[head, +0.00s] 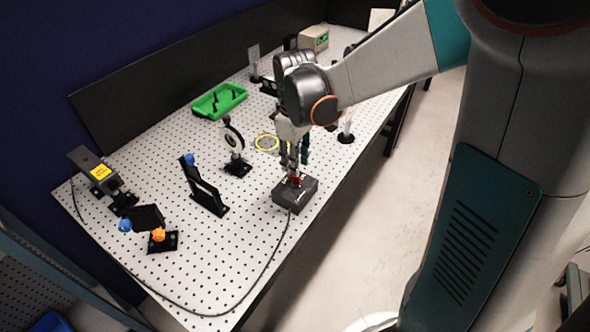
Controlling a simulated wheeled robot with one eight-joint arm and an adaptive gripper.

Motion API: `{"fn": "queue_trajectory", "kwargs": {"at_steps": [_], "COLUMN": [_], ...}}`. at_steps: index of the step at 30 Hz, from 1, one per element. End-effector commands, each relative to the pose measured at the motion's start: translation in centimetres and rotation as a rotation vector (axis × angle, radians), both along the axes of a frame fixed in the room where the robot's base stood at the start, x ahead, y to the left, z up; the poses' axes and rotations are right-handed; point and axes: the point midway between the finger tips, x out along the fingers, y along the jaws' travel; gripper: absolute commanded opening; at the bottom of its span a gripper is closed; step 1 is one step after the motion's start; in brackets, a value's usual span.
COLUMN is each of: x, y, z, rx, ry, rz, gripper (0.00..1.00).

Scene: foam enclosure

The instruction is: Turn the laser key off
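The laser's control box (294,194) is a small dark grey box near the front edge of the perforated table. A red part (295,180) shows on its top, where the key seems to be; the key itself is too small to make out. My gripper (294,172) points down right over the box, with its fingertips at the red part. The fingers look close together, but I cannot tell whether they are closed on the key. The laser head (92,165), a dark block with a yellow label, stands at the left end of the table.
The white perforated optical table (200,265) holds several black optic mounts (204,190), a green tray (219,100) and a yellow ring (266,143). A black cable (258,283) runs from the box along the front edge. Bare table lies left of the box.

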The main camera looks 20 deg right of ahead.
Motion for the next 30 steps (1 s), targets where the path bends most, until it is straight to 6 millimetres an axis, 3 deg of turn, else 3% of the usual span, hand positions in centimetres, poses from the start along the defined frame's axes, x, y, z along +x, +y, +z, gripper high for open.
{"fn": "queue_trajectory", "kwargs": {"at_steps": [6, 12, 30], "x": [0.0, 0.0, -0.2], "y": [0.0, 0.0, 0.0], "z": [4.0, 5.9, 6.4], "rx": [0.0, 0.0, 0.0], "ry": [0.0, 0.0, -0.006], "rz": [0.0, 0.0, -0.006], "gripper": [0.28, 0.28, 0.28]}}
